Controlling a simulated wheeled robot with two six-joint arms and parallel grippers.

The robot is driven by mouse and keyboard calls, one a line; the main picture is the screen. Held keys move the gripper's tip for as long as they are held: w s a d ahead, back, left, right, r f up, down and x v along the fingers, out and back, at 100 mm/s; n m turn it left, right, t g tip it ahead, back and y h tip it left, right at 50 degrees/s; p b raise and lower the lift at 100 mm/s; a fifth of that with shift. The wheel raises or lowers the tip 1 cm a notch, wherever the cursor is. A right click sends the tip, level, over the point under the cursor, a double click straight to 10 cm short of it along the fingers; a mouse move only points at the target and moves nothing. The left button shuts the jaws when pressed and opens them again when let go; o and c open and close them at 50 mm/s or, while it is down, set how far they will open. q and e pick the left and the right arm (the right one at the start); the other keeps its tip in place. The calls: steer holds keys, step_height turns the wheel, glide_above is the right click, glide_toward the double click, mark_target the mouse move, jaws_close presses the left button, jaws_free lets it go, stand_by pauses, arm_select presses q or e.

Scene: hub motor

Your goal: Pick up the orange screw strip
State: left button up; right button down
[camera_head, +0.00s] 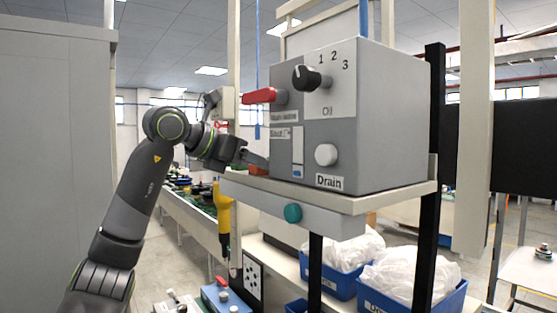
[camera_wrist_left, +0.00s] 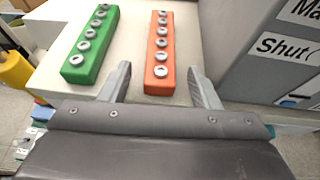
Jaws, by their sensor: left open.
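The orange screw strip (camera_wrist_left: 159,55) lies on a pale shelf in the left wrist view, with a row of several grey screws along its top. My left gripper (camera_wrist_left: 165,80) is open, with one finger on each side of the strip's near end; I see no clear contact. In the head view a small bit of orange (camera_head: 257,169) shows beside the grey box, by my left gripper (camera_head: 256,160); most of the strip is hidden there. My right gripper is not in view.
A green screw strip (camera_wrist_left: 91,44) lies left of the orange one. A grey control box (camera_head: 350,120) with a red handle (camera_head: 260,96) stands close on the right. A yellow tool (camera_head: 224,215) hangs nearby.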

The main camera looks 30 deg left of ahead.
arm_select(q)
steer(key=shift+x, duration=0.85)
steer(key=shift+s, duration=0.15)
steer(key=shift+c, duration=1.9)
steer(key=c, duration=0.7)
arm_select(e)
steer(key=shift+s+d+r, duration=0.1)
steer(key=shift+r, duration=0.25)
arm_select(q)
steer(key=shift+r, duration=0.1)
